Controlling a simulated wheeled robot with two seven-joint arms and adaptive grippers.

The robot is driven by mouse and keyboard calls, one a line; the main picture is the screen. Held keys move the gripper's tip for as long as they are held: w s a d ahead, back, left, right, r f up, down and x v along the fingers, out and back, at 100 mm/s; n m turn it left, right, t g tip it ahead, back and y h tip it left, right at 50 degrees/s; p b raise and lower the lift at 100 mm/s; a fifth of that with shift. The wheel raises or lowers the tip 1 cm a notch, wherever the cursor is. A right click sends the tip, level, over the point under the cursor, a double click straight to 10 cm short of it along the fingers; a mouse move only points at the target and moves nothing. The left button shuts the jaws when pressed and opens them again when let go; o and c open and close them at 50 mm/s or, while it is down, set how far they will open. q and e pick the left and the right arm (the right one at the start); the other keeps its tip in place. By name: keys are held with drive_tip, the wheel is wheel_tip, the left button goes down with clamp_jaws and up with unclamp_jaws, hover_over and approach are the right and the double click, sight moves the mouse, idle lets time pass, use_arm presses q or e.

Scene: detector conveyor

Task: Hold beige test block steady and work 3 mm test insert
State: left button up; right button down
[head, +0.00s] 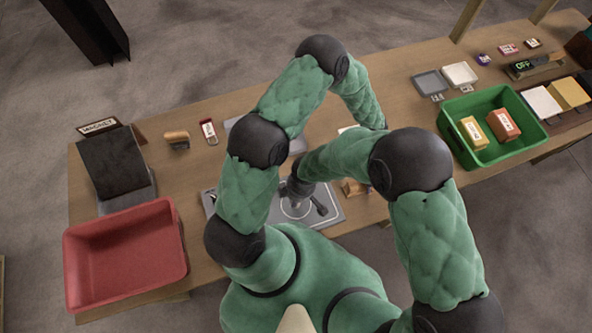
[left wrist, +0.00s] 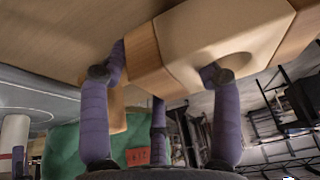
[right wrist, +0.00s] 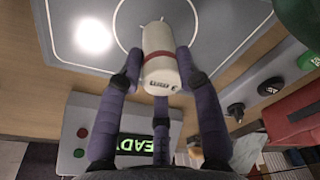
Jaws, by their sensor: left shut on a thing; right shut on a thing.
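The beige test block (left wrist: 225,40), with a round hollow in its face and wood-coloured parts beside it, fills the upper left wrist view. My left gripper (left wrist: 165,65) is shut on it. The 3 mm test insert (right wrist: 160,72) is a white cylinder with a red band and small dark print. My right gripper (right wrist: 160,55) is shut around it, above a grey plate with a white circle (right wrist: 205,25). In the head view my right gripper (head: 297,190) is over the plate (head: 331,217); my arms hide the left gripper and the insert.
A red bin (head: 72,264) stands at front left, near a dark sloped unit (head: 112,160). A green tray (head: 487,158) with yellow and orange blocks stands at right. A READY display (right wrist: 135,147) shows in the right wrist view. My arms crowd the table's middle.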

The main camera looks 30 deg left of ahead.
wheel_tip(320, 180, up, 10)
drive_tip(key=shift+r, duration=0.1)
idle(0.6)
drive_tip(key=shift+w, duration=0.15)
idle(0.5)
wheel_tip(320, 180, down, 10)
idle(0.6)
drive_tip(key=shift+d, duration=0.1)
drive_tip(key=c, duration=0.8)
unclamp_jaws()
drive_tip(key=shift+c, duration=0.2)
